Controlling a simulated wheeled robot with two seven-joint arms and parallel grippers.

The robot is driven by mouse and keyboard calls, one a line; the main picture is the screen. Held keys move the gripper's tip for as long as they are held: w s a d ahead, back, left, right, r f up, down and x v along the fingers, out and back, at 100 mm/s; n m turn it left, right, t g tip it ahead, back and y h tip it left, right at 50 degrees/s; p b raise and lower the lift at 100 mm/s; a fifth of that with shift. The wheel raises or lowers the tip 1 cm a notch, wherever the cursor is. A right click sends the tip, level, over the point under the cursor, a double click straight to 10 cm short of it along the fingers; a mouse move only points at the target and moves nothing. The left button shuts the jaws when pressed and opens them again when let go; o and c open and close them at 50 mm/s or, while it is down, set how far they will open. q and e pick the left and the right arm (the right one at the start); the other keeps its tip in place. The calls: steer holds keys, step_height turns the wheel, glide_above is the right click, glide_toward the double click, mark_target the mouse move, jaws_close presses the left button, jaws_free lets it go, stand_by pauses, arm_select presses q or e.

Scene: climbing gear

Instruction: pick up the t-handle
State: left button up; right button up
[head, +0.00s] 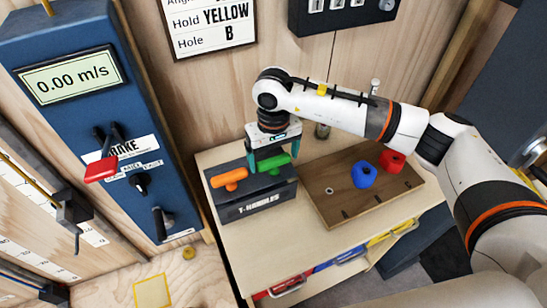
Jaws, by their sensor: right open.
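A dark holder labelled T-HANDLES (253,209) stands on the light wooden cabinet top. An orange t-handle (229,179) sits in its left part and a green t-handle (273,163) in its right part. My right gripper (274,160) points down over the green t-handle, with its teal fingers apart, one near each end of the grip. I cannot tell whether the fingers touch it. The stems of both handles are hidden in the holder. My left gripper is out of view.
A brown wooden board (328,197) with a blue hold (364,174) and a red hold (392,161) lies right of the holder. A metal cylinder (322,130) stands behind. A blue panel with a speed display (72,76) rises at left. A sign on the wall reads YELLOW, B.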

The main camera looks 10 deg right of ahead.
steer(key=shift+f, duration=1.1)
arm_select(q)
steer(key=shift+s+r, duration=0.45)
arm_select(e)
steer(key=c, duration=0.9)
steer(key=shift+w+r+b, duration=0.1)
steer(key=shift+r+b, duration=0.2)
steer(key=shift+r, duration=0.55)
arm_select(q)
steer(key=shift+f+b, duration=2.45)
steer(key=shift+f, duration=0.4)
arm_select(e)
step_height(320, 180, up, 16)
steer(key=shift+r, duration=0.2)
